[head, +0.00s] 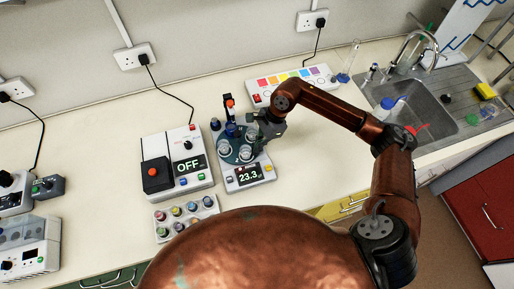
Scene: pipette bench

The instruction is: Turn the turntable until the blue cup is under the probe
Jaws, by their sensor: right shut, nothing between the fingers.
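The turntable (234,157) is a dark teal disc on a grey instrument whose display reads 23.3. Several clear cups stand on it, one at its front left (223,147) and one at its front right (245,153). A dark blue shape (232,131) at the back of the disc, below the probe, looks like the blue cup, but it is too small to be sure. The probe (230,106) is a black upright with an orange part. My right gripper (259,134) is shut and empty at the turntable's right edge, and hides part of it; I cannot tell whether it touches. My left gripper is not in view.
A white box (177,165) reading OFF with a black-and-red block stands left of the turntable. A rack of coloured vials (186,217) is in front. A panel with coloured squares (290,84) is behind. A sink (425,110) is at right. Clear bench lies right of the turntable.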

